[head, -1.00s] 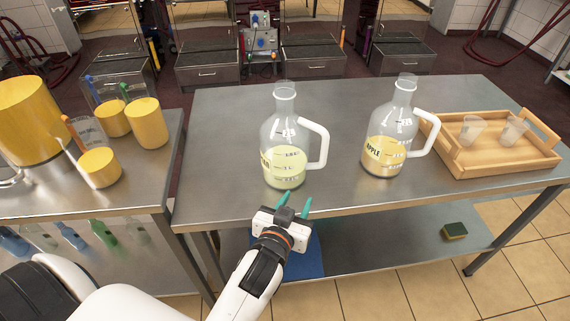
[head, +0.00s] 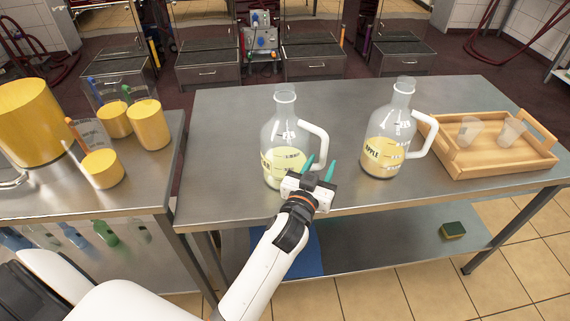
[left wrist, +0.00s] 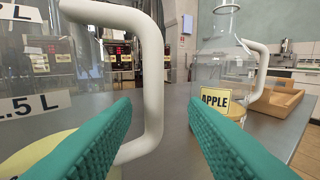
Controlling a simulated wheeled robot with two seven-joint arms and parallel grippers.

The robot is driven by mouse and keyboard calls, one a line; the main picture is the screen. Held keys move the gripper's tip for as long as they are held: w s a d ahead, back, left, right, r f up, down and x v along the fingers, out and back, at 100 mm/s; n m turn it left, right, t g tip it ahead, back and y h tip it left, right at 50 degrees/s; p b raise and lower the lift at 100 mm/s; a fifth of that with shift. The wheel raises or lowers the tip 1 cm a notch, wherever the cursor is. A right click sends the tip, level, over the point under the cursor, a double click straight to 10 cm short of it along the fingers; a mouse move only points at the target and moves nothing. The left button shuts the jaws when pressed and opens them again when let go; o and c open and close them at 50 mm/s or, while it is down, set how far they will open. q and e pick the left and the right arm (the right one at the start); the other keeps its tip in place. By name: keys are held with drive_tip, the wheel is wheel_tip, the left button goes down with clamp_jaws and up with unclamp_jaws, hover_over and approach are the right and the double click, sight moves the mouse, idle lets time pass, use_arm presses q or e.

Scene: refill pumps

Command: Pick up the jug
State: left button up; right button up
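Two clear glass jugs with white handles stand upright on the steel table. The left jug (head: 286,135) holds a pale yellow-green liquid and has volume marks. The right jug (head: 389,130) holds yellow liquid and bears an APPLE label; it also shows in the left wrist view (left wrist: 222,60). My left gripper (head: 319,169) is open, with teal fingers, just in front of and right of the left jug. In the left wrist view the left jug's white handle (left wrist: 152,80) rises between the open fingers (left wrist: 160,130), not clamped. My right gripper is not in view.
A wooden tray (head: 455,163) with two clear cups stands right of the jugs. A side table (head: 150,195) at the left carries yellow containers. A blue item and a sponge (head: 453,230) lie on the lower shelf. The table's back left is clear.

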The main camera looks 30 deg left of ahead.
sight(322, 156)
use_arm(q)
drive_tip(key=w, duration=0.4)
drive_tip(key=shift+w+a+r+p, duration=0.1)
drive_tip(key=shift+a+p, duration=0.2)
drive_tip(key=shift+a, duration=0.1)
clamp_jaws()
idle(0.8)
drive_tip(key=shift+r, duration=0.15)
